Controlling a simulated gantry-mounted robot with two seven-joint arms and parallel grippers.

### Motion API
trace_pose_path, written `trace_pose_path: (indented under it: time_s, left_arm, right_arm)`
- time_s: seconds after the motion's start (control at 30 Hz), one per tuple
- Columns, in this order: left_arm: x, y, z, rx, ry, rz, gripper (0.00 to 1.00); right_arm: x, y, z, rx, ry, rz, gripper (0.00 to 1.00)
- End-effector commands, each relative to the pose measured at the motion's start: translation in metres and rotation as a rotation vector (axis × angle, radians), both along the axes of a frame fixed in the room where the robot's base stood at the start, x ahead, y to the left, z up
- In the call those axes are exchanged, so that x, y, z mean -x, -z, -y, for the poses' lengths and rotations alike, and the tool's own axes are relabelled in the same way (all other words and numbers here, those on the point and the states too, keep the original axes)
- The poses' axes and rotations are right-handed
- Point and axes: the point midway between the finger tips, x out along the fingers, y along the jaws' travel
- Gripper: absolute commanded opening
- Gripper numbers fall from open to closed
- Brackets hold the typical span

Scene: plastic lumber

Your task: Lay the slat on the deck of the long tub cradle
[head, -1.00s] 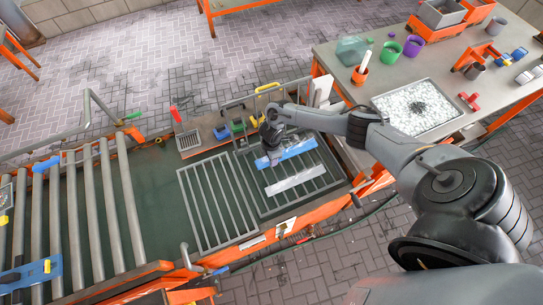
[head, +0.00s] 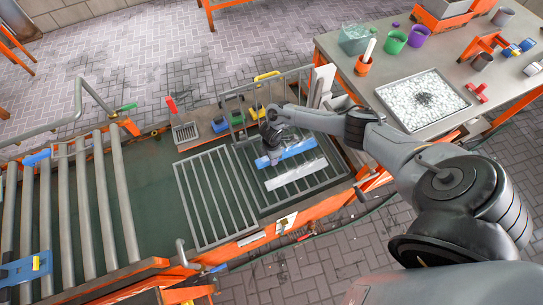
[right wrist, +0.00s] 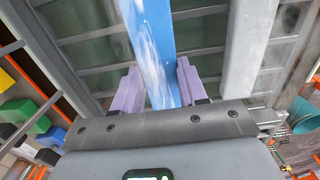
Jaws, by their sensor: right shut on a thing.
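My right gripper (head: 273,154) reaches over the right-hand barred grey deck (head: 258,190). It is shut on a blue slat (head: 297,149), which lies across or just above the bars; contact is unclear. In the right wrist view the blue slat (right wrist: 151,35) runs between my purple fingers (right wrist: 158,88). A pale whitish slat (head: 297,174) lies on the same deck, nearer and roughly parallel to the blue one, and also shows in the right wrist view (right wrist: 249,48). My left gripper is not in view.
A second barred grate (head: 203,188) adjoins on the left, then a roller conveyor (head: 125,205). An upright grey barred frame (head: 232,104) stands behind the deck, with small coloured blocks near it. A table (head: 395,72) with cups and a white-filled tray (head: 463,99) stands right.

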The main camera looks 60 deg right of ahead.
Motion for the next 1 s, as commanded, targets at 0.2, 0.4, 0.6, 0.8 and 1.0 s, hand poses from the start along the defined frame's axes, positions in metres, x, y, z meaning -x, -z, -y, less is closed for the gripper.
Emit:
trace_pose_path:
  time_s: [0.2,0.4,0.6,0.8,1.0]
  left_arm:
    - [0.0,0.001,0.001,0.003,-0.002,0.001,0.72]
    - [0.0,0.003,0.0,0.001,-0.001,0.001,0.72]
    - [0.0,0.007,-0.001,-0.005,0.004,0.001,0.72]
    - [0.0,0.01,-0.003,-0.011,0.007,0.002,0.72]
    - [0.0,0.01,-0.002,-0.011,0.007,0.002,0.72]
  right_arm:
    - [0.0,0.001,0.0,0.0,0.0,0.0,0.04]
    - [0.0,0.004,0.0,0.0,0.0,0.0,0.04]
    - [0.0,0.008,0.0,0.0,0.0,0.0,0.04]
    - [0.0,0.012,0.0,0.0,-0.001,0.0,0.04]
    - [0.0,0.013,0.0,0.0,0.0,0.0,0.53]
